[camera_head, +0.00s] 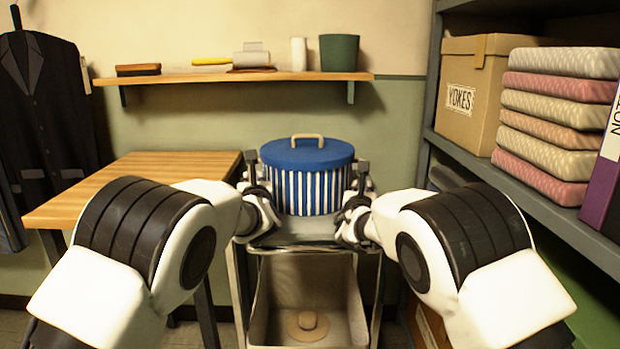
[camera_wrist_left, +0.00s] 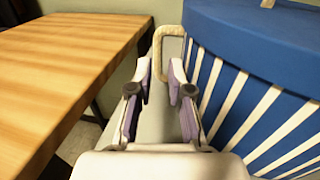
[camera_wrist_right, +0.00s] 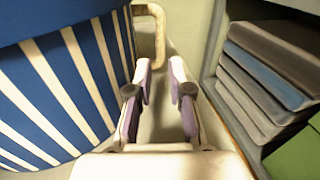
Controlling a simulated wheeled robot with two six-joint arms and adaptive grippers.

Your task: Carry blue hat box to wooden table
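The blue hat box (camera_head: 307,190) has a blue lid with a beige top handle and blue and white striped sides. It stands upright on a grey cart top (camera_head: 300,236). My left gripper (camera_head: 252,165) is beside its left side, and my right gripper (camera_head: 361,172) is beside its right side. Both are open. A beige side handle (camera_wrist_left: 168,31) shows just ahead of the left fingertips, and another side handle (camera_wrist_right: 148,10) ahead of the right fingertips. I cannot tell whether the fingers touch them. The wooden table (camera_head: 135,178) is to the left of the box.
The cart's lower bin (camera_head: 265,325) holds a tan hat. A wall shelf (camera_head: 235,77) with small items and a green pot (camera_head: 339,52) runs behind. Grey shelving (camera_head: 545,200) with a carton and folded stacks stands close on the right. A dark suit hangs at left. The tabletop looks clear.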

